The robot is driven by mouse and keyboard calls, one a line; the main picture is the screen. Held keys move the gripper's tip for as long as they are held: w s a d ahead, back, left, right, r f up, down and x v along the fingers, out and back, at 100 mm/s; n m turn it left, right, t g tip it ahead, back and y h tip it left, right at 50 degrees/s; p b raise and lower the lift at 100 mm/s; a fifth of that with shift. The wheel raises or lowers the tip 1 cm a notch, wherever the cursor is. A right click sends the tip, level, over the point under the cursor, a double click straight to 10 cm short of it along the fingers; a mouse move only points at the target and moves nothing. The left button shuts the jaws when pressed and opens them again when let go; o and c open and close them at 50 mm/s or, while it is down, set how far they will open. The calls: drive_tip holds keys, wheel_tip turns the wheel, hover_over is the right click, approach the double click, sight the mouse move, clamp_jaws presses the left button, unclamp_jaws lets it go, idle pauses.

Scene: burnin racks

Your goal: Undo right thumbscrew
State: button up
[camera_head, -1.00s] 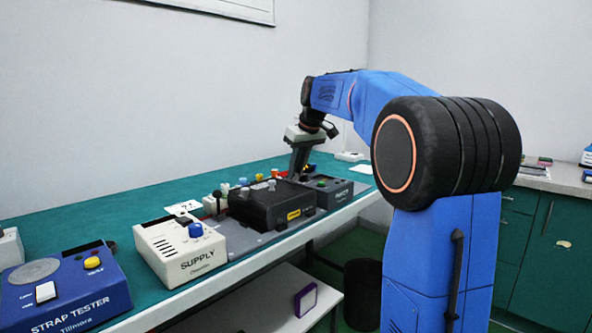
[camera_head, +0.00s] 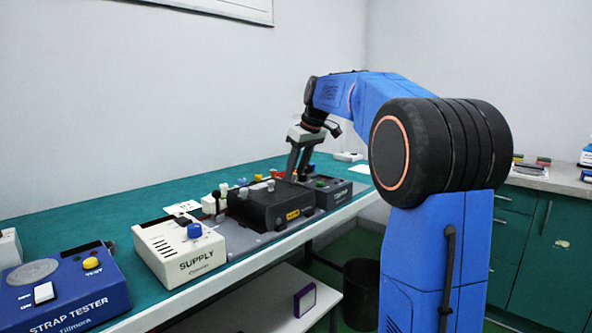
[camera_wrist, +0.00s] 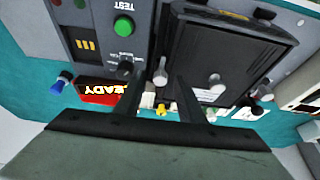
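The black unit (camera_wrist: 230,45) lies on a grey plate, with grey thumbscrews along its far side. The right thumbscrew (camera_wrist: 161,74) shows in the wrist view between the two fingers of my gripper (camera_wrist: 158,72). A gap shows on both sides of it, and I cannot tell how far the fingertips are above it. The other thumbscrew (camera_wrist: 216,82) stands to the right in that view. In the head view my gripper (camera_head: 298,174) points down at the right end of the black unit (camera_head: 268,208), with its fingers apart. The right thumbscrew is not clear there.
The tester box with a green button (camera_wrist: 123,26) is close beside my fingers. A red READY sign (camera_wrist: 97,92), a blue knob (camera_wrist: 62,80) and a yellow knob (camera_wrist: 161,110) are near. The SUPPLY box (camera_head: 180,250) and STRAP TESTER (camera_head: 65,295) stand further left on the bench.

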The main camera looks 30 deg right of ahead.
drive_tip(key=v, duration=1.7)
drive_tip(key=shift+r, duration=0.2)
drive_tip(key=shift+s, duration=0.1)
drive_tip(key=s+a+f+m, duration=0.1)
drive_tip(key=s+a+f, duration=0.4)
drive_tip(key=s+f, duration=0.3)
drive_tip(key=s+a+f+m+h, duration=0.1)
drive_tip(key=s+a+f, duration=0.4)
drive_tip(key=s+f, duration=0.3)
drive_tip(key=s+a+f+m, duration=0.1)
drive_tip(key=s+a+f, duration=0.4)
drive_tip(key=s+f, duration=0.4)
drive_tip(key=s+a+f+m, duration=0.1)
drive_tip(key=s+f, duration=0.9)
drive_tip(key=f, duration=0.4)
drive_tip(key=shift+a+f+t+h, duration=0.15)
drive_tip(key=shift+f+t+h, duration=0.1)
drive_tip(key=shift+t+h, duration=0.05)
